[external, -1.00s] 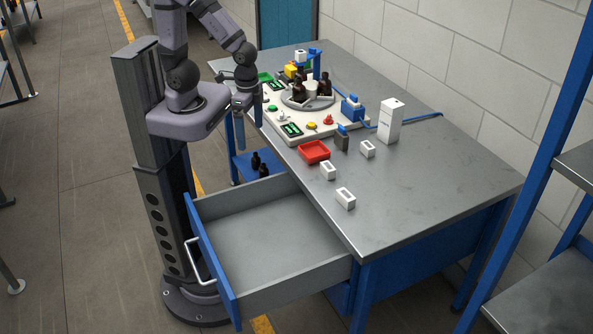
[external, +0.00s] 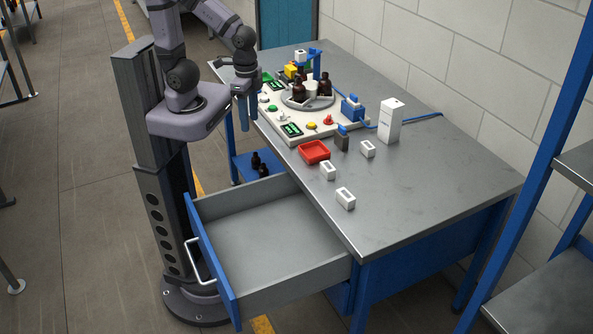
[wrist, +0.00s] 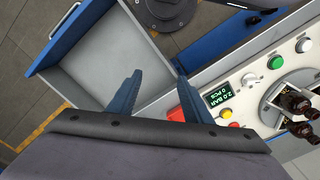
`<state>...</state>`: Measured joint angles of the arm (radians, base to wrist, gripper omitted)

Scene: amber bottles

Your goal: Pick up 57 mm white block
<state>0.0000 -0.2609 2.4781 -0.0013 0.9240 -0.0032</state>
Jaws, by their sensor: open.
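Several white blocks stand on the steel table in the external view. Three small ones are a front block (external: 345,198), a middle block (external: 328,170) and a back block (external: 368,149). A taller white block (external: 390,121) stands behind them. I cannot tell which is the 57 mm one. My gripper (external: 247,118) hangs at the table's left edge, beside the white control panel and well away from these blocks. In the wrist view my gripper (wrist: 157,78) is open with nothing between its fingers. These white blocks are not visible there.
A red tray (external: 314,152) and a dark grey block (external: 342,141) lie near the small blocks. The control panel (external: 291,137) carries a turntable with amber bottles (external: 325,86). An open empty drawer (external: 270,240) juts out. The table's front right is clear.

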